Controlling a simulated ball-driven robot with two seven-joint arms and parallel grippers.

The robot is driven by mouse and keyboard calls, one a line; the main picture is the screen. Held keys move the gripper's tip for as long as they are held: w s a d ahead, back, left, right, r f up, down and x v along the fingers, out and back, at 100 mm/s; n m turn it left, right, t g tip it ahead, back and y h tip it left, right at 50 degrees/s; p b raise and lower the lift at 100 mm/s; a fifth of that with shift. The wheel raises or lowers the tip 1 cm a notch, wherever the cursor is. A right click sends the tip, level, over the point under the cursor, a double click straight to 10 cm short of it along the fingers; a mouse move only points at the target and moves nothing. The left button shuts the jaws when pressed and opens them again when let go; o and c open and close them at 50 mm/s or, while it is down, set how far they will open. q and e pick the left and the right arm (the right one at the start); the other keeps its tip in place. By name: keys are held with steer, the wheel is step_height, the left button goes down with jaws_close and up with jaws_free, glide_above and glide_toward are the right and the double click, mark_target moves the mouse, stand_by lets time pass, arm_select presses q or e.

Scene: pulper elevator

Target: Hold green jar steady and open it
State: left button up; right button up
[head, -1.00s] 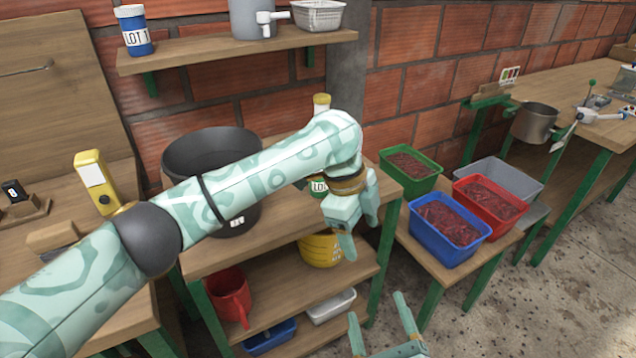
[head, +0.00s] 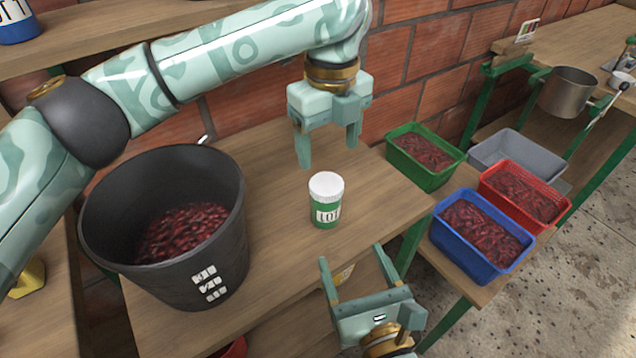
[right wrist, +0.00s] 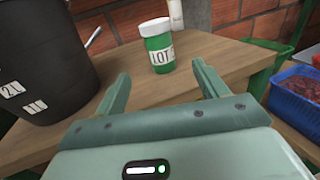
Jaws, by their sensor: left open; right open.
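The green jar (head: 326,209) with a white lid (head: 326,186) and a "LOT" label stands upright on the wooden table. The lid sits on the jar. My left gripper (head: 328,160) is open and empty, pointing down above and just behind the jar. My right gripper (head: 352,268) is open and empty at the table's front edge, with its fingers pointing toward the jar but apart from it. In the right wrist view the jar (right wrist: 158,50) stands beyond and between the two open fingers (right wrist: 160,90).
A large black bucket (head: 205,262) of red cherries stands left of the jar. Green (head: 428,178), red (head: 535,212), blue (head: 470,268) and grey (head: 500,172) bins sit on a lower bench at the right. The table right of the jar (head: 385,200) is clear.

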mark_target(323, 190)
arm_select(q)
steer(key=shift+a+r, duration=0.15)
steer(key=shift+a, duration=0.05)
steer(key=shift+d, duration=0.1)
arm_select(e)
steer(key=x, duration=1.6)
steer(key=shift+w+a, duration=0.1)
steer(key=shift+w, duration=0.05)
